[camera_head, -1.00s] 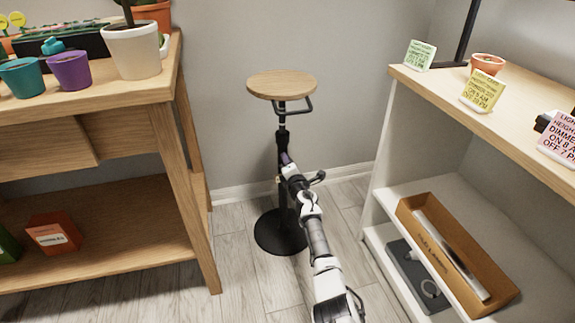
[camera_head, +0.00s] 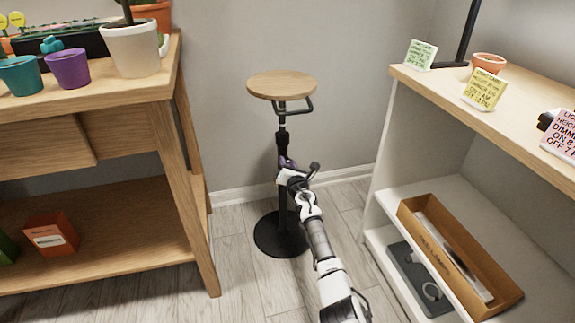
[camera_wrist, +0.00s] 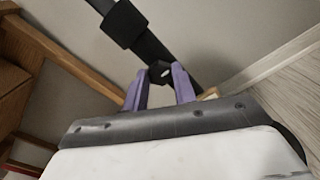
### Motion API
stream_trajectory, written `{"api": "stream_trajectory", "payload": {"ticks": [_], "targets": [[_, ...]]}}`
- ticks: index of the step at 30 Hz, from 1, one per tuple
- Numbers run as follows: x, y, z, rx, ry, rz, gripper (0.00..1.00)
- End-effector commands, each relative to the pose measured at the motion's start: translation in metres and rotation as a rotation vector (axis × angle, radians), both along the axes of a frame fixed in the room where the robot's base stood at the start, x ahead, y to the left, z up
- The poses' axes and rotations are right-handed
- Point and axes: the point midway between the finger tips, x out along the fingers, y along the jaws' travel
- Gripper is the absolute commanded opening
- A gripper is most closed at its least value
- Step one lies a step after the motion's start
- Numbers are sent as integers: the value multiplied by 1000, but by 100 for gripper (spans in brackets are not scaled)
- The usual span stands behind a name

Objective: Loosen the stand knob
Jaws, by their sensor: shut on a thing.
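The stand is a black post on a round black base (camera_head: 281,236) with a round wooden top (camera_head: 282,85). It stands on the floor near the wall, between the bench and the shelf. In the wrist view the stand's post (camera_wrist: 152,45) runs diagonally, with a thick collar (camera_wrist: 124,23) on it. The black stand knob (camera_wrist: 160,72) sits between the purple fingers of my gripper (camera_wrist: 160,86), which is shut on it. In the head view my gripper (camera_head: 286,164) is at the post's middle, and my wrist hides the knob there.
A wooden bench (camera_head: 188,200) with pots stands at the left. A white shelf (camera_head: 388,165) with a cardboard box (camera_head: 462,262) stands at the right. A black loop handle (camera_head: 307,106) sticks out under the wooden top. Some floor is clear around the base.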

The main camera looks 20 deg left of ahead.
Motion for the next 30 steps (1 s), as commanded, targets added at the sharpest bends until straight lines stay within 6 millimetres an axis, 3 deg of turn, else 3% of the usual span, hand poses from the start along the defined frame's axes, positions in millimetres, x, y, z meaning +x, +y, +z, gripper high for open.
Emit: {"api": "stream_trajectory", "payload": {"ticks": [13,14,18,30], "targets": [[0,0,0,-8,-5,-1,4],[0,0,0,-8,-5,-1,29],[0,0,0,-7,-4,-1,48],[0,0,0,-7,-4,0,49]]}}
